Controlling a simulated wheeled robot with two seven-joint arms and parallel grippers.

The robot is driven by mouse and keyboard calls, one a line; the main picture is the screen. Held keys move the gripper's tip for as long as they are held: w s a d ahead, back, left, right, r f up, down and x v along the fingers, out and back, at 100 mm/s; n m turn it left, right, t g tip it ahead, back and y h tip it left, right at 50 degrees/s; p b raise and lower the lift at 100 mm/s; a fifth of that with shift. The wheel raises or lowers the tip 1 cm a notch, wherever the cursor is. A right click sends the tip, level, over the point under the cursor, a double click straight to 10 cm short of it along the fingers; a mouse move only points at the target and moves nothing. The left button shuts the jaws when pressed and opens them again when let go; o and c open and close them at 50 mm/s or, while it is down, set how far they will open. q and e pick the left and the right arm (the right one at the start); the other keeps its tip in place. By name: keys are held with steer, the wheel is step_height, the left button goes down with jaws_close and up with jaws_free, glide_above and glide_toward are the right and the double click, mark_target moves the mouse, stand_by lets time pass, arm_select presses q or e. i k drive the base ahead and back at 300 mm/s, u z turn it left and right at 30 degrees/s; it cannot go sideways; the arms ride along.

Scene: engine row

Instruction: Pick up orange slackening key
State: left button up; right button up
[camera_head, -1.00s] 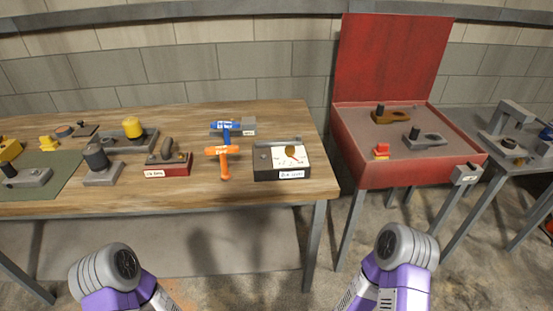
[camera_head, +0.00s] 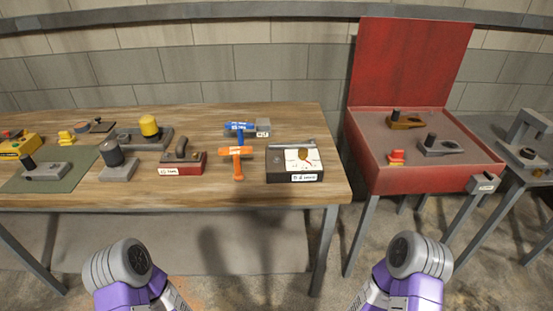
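The orange slackening key (camera_head: 237,152) is T-shaped, with a small label on its crossbar. It lies on the wooden table (camera_head: 215,195), stem toward the front edge. A similar blue key (camera_head: 239,128) lies just behind it, with its stem reaching close to the orange crossbar. Purple and grey links of my two arms show at the bottom left and bottom right, well in front of the table. Neither gripper's fingers show in the view.
Right of the orange key sits a gauge box (camera_head: 295,163); left of it is a red-based block with a handle (camera_head: 182,160). A red open case (camera_head: 425,178) stands to the right on legs. Bare tabletop lies in front of the key.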

mark_target(237, 177)
steer(key=z, duration=0.8)
steer(key=i, duration=1.1)
steer(key=u, duration=2.05)
